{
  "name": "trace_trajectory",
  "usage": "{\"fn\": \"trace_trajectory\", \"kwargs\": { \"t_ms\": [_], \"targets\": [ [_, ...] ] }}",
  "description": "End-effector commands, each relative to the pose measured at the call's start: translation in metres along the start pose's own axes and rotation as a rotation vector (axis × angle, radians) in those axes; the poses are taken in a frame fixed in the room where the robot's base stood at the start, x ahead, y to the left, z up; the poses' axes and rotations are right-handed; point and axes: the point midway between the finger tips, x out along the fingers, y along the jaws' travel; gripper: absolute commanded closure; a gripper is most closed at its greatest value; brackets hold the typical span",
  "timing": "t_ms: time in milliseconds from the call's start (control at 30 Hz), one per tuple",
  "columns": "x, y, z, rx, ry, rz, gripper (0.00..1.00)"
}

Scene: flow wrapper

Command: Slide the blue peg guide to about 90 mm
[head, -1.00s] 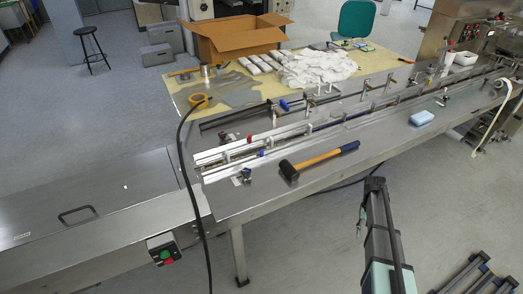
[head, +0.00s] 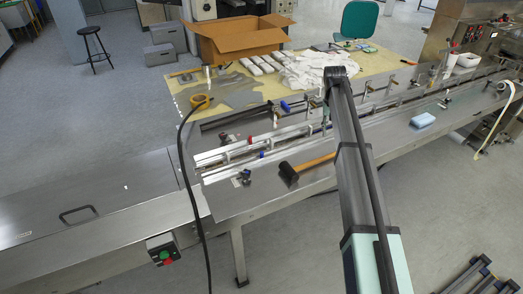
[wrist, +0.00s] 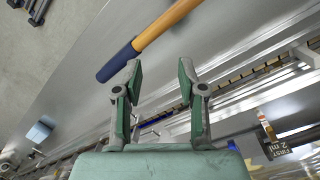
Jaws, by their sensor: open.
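I cannot tell for sure which is the blue peg guide. No scale reading is legible. My gripper (wrist: 160,68) is open and empty in the wrist view, over the steel machine top beside the rails. A blue strip (wrist: 149,123) shows low behind its fingers. In the head view my arm hides the gripper and part of the rails.
A mallet (head: 314,165) lies in front of the rails; its orange handle (wrist: 166,21) with blue end is close to the fingers in the wrist view. A light blue block (head: 423,120) sits to the right. A black cable (head: 184,150) hangs at left.

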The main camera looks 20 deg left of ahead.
Motion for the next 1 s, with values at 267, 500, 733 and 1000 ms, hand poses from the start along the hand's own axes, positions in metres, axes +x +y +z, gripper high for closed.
{"fn": "trace_trajectory", "kwargs": {
  "t_ms": [267, 500, 733, 1000],
  "targets": [
    [-0.082, -0.183, 0.052, -0.183, 0.075, -0.069, 0.60],
    [-0.107, -0.242, 0.079, -0.243, 0.094, -0.097, 0.60],
    [-0.092, -0.247, 0.080, -0.246, 0.094, -0.099, 0.60],
    [-0.043, -0.252, 0.076, -0.246, 0.092, -0.098, 0.60]
  ]
}}
